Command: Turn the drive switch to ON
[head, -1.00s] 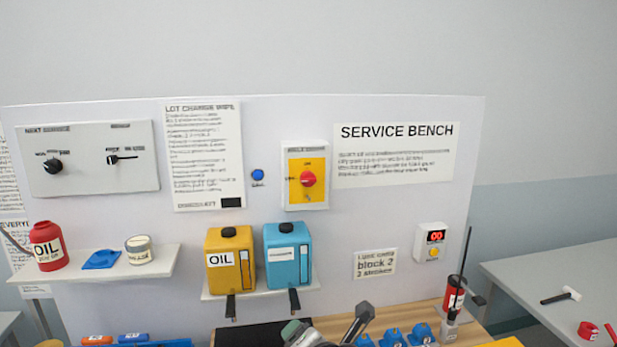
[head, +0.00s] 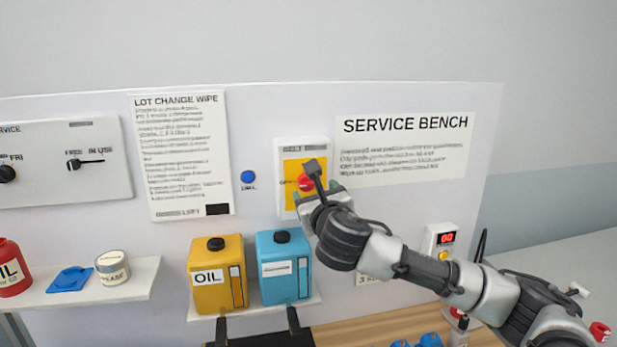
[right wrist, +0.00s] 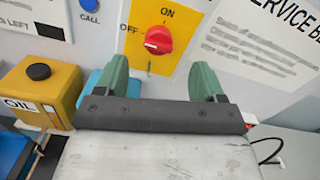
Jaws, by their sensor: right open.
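The drive switch is a red round knob on a yellow plate (right wrist: 183,14) in a white housing on the upright panel. In the right wrist view the red knob (right wrist: 158,40) has its white mark pointing left, towards OFF; ON is printed above it. In the head view the knob (head: 305,184) is partly covered by my right gripper (head: 322,180). In the right wrist view that gripper (right wrist: 161,66) is open, with its green fingers apart on either side below the knob and nothing between them. Contact with the knob is not visible. My left gripper is not in view.
A blue call button (head: 248,177) sits left of the switch. Below are a yellow oil can (head: 216,290) and a blue can (head: 284,270) on a small shelf. A counter box (head: 440,241) is at right, near my right arm. The panel above the switch is clear.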

